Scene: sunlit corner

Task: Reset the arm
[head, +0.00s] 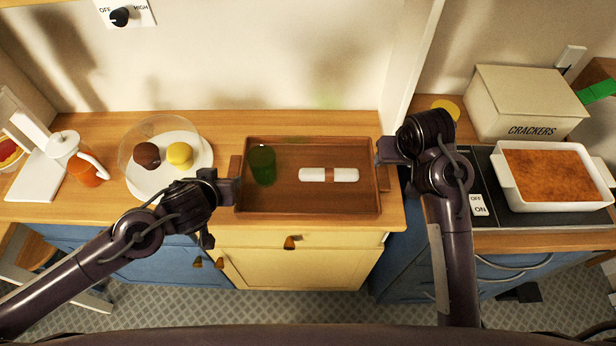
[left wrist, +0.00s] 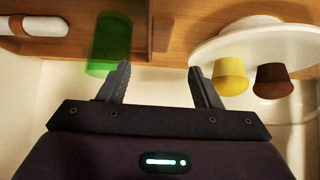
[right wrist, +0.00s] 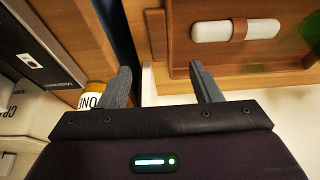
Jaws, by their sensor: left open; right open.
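My left gripper (head: 228,188) is at the left end of the brown wooden tray (head: 300,204), by its left handle. In the left wrist view its two fingers (left wrist: 158,85) stand apart with nothing between them. My right gripper (head: 384,152) is at the tray's right end, by the right handle. In the right wrist view its fingers (right wrist: 160,88) are also apart and empty. The tray rests on the wooden counter and holds a green cup (head: 262,165) and a white roll with a brown band (head: 314,175). I cannot tell whether either gripper touches the tray.
Left of the tray are a white plate (head: 196,147) with a brown and a yellow item, and a jug (head: 84,168) of orange liquid. On the right stand a crackers box (head: 522,105) and a white baking dish (head: 512,196) on the dark hob. A wall post separates the counters.

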